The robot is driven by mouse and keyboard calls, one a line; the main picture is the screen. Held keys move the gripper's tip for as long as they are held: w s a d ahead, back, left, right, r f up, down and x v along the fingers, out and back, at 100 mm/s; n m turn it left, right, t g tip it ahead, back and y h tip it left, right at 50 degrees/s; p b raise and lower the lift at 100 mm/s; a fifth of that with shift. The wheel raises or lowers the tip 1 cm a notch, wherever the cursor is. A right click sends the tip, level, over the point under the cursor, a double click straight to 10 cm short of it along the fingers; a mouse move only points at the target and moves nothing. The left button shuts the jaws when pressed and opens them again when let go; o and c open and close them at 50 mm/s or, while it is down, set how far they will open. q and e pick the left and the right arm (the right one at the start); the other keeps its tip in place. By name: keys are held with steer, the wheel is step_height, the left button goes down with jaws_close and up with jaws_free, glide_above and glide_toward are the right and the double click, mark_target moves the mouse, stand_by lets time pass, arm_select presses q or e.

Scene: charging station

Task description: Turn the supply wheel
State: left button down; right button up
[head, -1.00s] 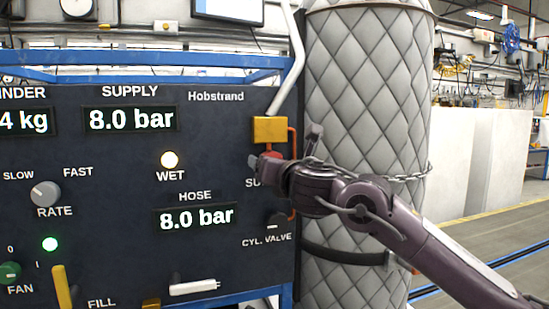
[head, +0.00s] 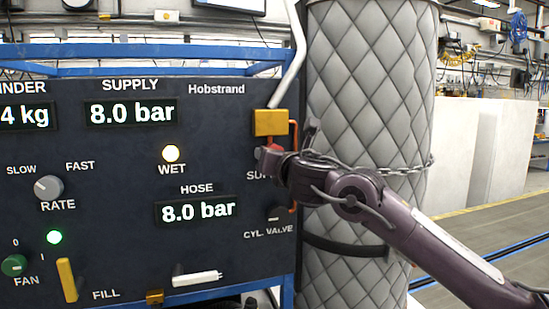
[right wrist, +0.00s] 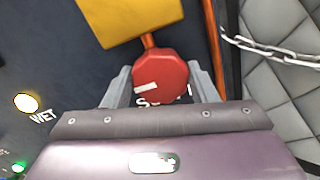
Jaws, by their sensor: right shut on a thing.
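The red supply wheel (right wrist: 161,83) sits between the two fingers of my right gripper (right wrist: 163,88) in the right wrist view, with a short white mark on its face. In the head view only a sliver of the red wheel (head: 274,148) shows below the yellow block. My right gripper (head: 280,155) covers the rest of it and part of the label beneath. The right gripper is shut on the wheel. The supply display (head: 132,112) and the hose display (head: 197,210) both read 8.0 bar. My left gripper is not in view.
The yellow block (head: 270,122) is just above the wheel, with an orange pipe (head: 294,165) running down beside it. The cylinder valve knob (head: 276,214) is below. A quilted grey cylinder (head: 365,85) with a chain (head: 400,170) stands close on the right.

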steer(key=shift+f+m, duration=0.1)
steer(key=shift+m, duration=0.2)
steer(key=m+b, duration=0.3)
steer(key=m, duration=1.4)
steer(key=shift+f+b, duration=0.1)
steer(key=shift+b, duration=0.25)
steer(key=shift+m, duration=0.3)
steer(key=o, duration=1)
steer(key=shift+c, duration=0.2)
steer(key=shift+d+r, duration=0.1)
steer(key=shift+r, duration=0.15)
